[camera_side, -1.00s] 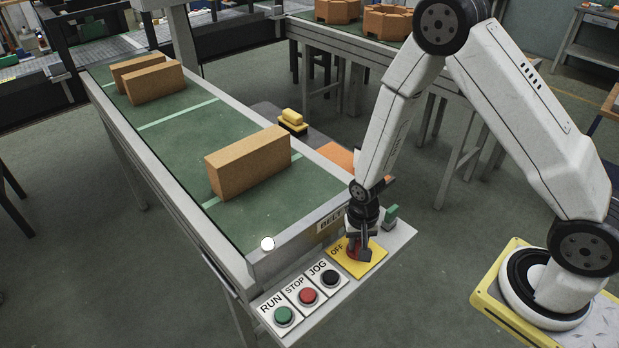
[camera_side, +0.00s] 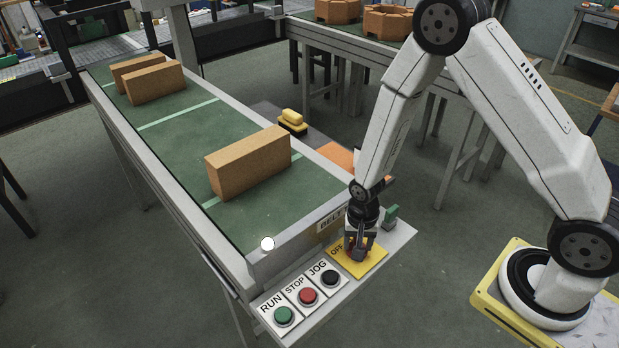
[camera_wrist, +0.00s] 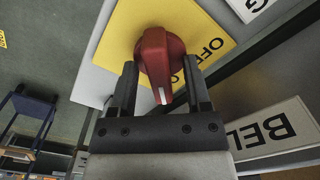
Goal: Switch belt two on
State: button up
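A red rotary knob (camera_wrist: 155,55) with a white pointer line stands on a yellow plate (camera_side: 372,260). The pointer line faces the gripper's base, turned away from the middle of OFF. In the side view my gripper (camera_side: 359,252) hides most of the knob. A BELT sign (camera_side: 331,221) is behind it; its number is hidden.
Left of the plate are RUN, STOP and JOG buttons: green (camera_side: 284,315), red (camera_side: 308,296) and black (camera_side: 331,278). A small green part (camera_side: 391,213) stands close on the right. The green belt (camera_side: 185,130) carries three brown bricks. A round white lamp (camera_side: 268,243) sits at its near end.

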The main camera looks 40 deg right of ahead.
jog(key=shift+r, duration=0.15)
jog(key=shift+r, duration=3.75)
jog(key=shift+r, duration=0.45)
jog(key=s+d+r+n+t, duration=0.2)
jog(key=s+r+n, duration=0.4)
jog(key=r+n, duration=0.3)
jog(key=shift+r+t, duration=0.3)
jog(key=shift+r, duration=0.45)
jog(key=shift+w, duration=0.1)
